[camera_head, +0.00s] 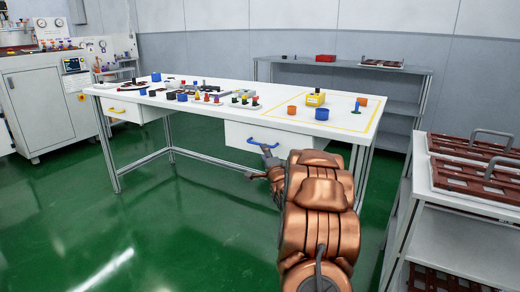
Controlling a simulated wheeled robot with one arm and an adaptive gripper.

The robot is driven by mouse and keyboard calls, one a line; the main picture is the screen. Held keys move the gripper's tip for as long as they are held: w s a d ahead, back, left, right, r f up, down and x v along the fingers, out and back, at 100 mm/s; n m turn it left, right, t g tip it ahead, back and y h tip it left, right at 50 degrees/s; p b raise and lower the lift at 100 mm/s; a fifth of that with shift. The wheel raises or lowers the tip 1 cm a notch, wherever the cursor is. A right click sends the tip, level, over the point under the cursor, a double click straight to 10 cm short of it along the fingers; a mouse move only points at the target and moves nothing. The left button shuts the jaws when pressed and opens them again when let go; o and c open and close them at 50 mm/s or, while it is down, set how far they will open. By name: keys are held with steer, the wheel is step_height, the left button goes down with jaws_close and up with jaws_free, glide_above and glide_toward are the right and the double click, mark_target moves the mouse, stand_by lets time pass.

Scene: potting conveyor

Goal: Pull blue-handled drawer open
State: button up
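The blue handle (262,143) is on the front of a white drawer (240,131) under the near edge of the white worktable (207,113). A second white drawer (128,114) with a yellow handle (117,110) is at the table's left.
On the table are a yellow box (315,99), blue cups and several small coloured parts. A white rack (455,197) with brown trays (480,180) stands close on the right. Green floor (190,220) is clear at the left front.

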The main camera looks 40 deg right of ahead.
steer(key=shift+b+x, duration=0.75)
steer(key=shift+x, duration=2.75)
steer(key=shift+w, duration=0.1)
steer(key=shift+c, duration=0.2)
jaws_close()
